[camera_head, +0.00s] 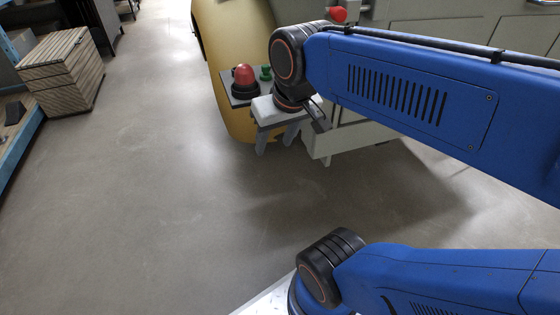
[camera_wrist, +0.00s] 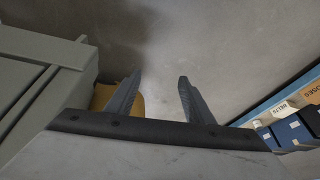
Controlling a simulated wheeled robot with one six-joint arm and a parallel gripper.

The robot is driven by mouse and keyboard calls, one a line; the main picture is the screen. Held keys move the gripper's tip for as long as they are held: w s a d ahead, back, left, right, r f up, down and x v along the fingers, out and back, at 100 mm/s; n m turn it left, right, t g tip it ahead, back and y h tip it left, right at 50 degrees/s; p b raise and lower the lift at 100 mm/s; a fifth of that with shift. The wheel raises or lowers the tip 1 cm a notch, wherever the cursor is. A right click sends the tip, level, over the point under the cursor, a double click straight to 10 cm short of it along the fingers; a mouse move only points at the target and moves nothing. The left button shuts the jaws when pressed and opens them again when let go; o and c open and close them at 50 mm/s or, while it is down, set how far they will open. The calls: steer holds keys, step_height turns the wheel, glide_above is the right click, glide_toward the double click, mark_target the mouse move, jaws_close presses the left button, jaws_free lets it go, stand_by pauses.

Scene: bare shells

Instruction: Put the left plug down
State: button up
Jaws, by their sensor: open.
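I cannot make out a plug in either view. My gripper (camera_head: 275,144) hangs in front of the yellow rounded body in the head view, with its two grey fingers apart and nothing between them. In the wrist view the fingers of my gripper (camera_wrist: 159,78) are also spread and empty, with bare floor beyond. A red dome on a black base (camera_head: 245,80) and a small green piece (camera_head: 266,73) sit on a grey plate just behind my gripper. I cannot tell whether either is a plug.
The yellow body (camera_head: 232,40) and grey cabinets (camera_head: 420,32) stand behind my arm. A red knob (camera_head: 338,15) shows above it. A slatted wooden crate (camera_head: 62,72) and blue shelving (camera_head: 18,140) are at the left. The concrete floor (camera_head: 140,190) between is clear.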

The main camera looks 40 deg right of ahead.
steer(key=shift+n+t, duration=0.3)
steer(key=shift+n, duration=0.4)
steer(key=s+f, duration=0.1)
steer(key=f, duration=0.1)
steer(key=s+a+f, duration=0.1)
steer(key=s+f, duration=0.1)
steer(key=shift+s, duration=0.1)
stand_by(0.6)
